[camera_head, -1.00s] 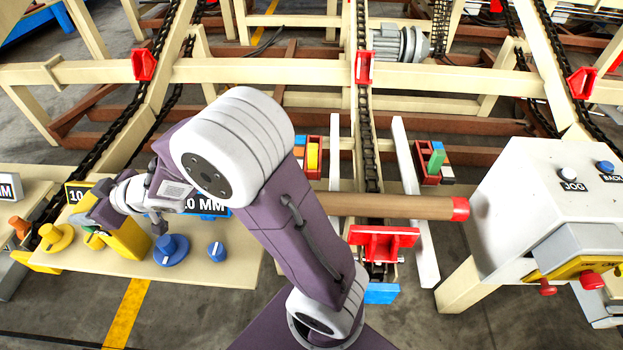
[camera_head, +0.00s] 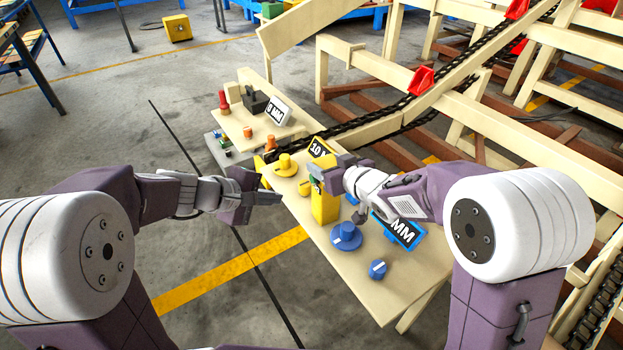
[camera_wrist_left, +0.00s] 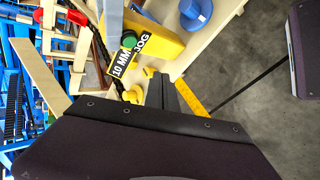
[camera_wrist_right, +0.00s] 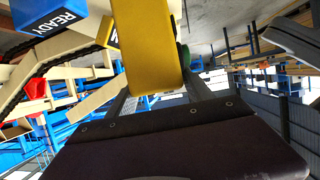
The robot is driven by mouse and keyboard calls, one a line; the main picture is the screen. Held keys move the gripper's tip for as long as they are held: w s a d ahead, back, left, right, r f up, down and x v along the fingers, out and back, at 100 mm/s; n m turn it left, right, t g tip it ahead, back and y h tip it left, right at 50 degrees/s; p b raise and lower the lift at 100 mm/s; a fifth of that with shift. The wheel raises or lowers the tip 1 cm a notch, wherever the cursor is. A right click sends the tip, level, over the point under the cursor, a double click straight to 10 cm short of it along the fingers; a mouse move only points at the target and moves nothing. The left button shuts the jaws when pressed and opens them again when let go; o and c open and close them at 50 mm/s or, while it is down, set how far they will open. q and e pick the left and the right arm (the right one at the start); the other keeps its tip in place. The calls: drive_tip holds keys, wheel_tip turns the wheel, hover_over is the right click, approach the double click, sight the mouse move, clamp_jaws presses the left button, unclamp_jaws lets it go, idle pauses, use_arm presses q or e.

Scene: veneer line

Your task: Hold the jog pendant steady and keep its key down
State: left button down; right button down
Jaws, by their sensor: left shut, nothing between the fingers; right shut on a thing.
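The jog pendant (camera_head: 324,206) is a yellow box, standing roughly upright at the bench edge in the head view. My right gripper (camera_head: 327,170) is shut on its upper part. In the right wrist view the pendant (camera_wrist_right: 146,48) is between the fingers, and a green key (camera_wrist_right: 184,55) shows at its side. In the left wrist view the pendant (camera_wrist_left: 155,42) has a JOG label and the green key (camera_wrist_left: 129,39). My left gripper (camera_head: 270,198) is shut and empty, to the left of the pendant, with a gap between them. Nothing visibly presses the key.
A 10 MM sign (camera_head: 321,149) stands behind the pendant. A chain conveyor (camera_head: 375,118) runs behind. Open floor lies to the left.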

sight(313, 179)
use_arm(q)
drive_tip(key=a, duration=0.2)
drive_tip(key=shift+w+a+n+y, duration=0.3)
drive_tip(key=shift+w+n, duration=0.05)
drive_tip(key=shift+n, duration=0.05)
drive_tip(key=w+d, duration=0.4)
drive_tip(key=d, duration=0.3)
drive_tip(key=shift+w+d, duration=0.15)
drive_tip(key=shift+d, duration=0.25)
drive_tip(key=shift+w+d, duration=0.1)
idle(1.6)
drive_tip(key=shift+w+d, duration=0.15)
drive_tip(key=shift+d, duration=0.1)
drive_tip(key=shift+w+d, duration=0.2)
drive_tip(key=shift+d, duration=0.15)
idle(1.6)
drive_tip(key=shift+a, duration=0.1)
idle(1.8)
drive_tip(key=shift+s+a, duration=0.4)
drive_tip(key=shift+a, duration=0.25)
